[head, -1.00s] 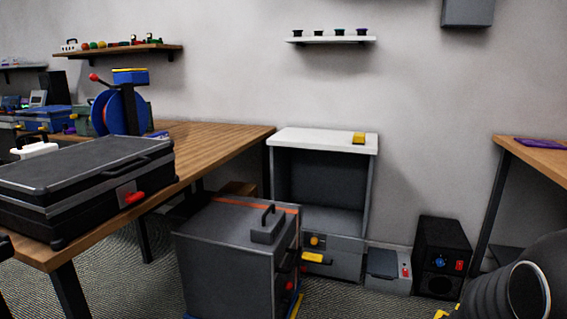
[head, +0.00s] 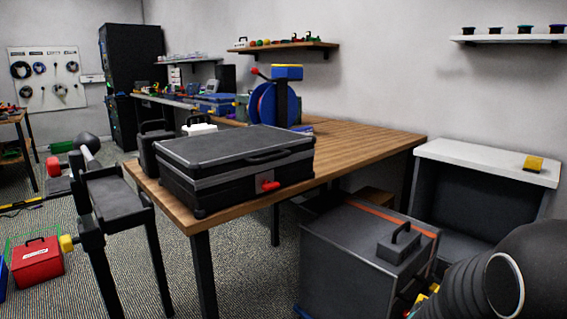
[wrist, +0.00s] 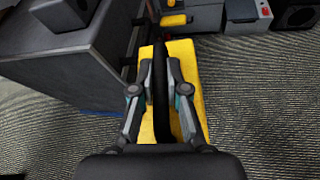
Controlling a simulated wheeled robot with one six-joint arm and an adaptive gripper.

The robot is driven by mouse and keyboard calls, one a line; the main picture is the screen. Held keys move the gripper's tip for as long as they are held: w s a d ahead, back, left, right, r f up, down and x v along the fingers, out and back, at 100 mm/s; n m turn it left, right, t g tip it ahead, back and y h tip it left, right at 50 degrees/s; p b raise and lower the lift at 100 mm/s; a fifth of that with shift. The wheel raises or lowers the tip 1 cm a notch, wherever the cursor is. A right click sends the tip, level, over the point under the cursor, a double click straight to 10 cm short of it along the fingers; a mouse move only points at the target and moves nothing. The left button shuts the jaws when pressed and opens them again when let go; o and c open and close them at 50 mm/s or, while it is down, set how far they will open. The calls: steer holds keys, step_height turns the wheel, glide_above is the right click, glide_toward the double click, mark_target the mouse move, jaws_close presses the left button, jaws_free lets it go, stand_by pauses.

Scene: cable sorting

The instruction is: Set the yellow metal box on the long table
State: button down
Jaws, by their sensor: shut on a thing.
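The yellow metal box (wrist: 190,70) hangs below my gripper (wrist: 160,82) in the wrist view. The two fingers are shut on its dark handle, which runs along the top of the box. In the head view only small yellow patches show at the bottom right, beside my arm, and I cannot tell which belong to the box. The long wooden table (head: 350,139) stands in the middle of the head view, left of my arm.
A large black case (head: 235,165) fills the table's near end, and a blue reel (head: 262,104) stands behind it. The wood right of the reel is mostly clear. A grey cabinet (head: 345,250) stands on the floor in front, close left of the box in the wrist view.

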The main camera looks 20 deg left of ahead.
steer(key=w+a+r+n+y+b, duration=0.1)
steer(key=w+r, duration=0.4)
steer(key=r, duration=0.5)
steer(key=w+a+r+n+y+b, duration=0.2)
steer(key=w+a+r+n+y, duration=0.1)
steer(key=r, duration=0.8)
steer(key=shift+w+a+r+t+y, duration=0.25)
steer(key=shift+w+a+y, duration=0.35)
steer(key=shift+w+a, duration=0.35)
steer(key=shift+a, duration=0.1)
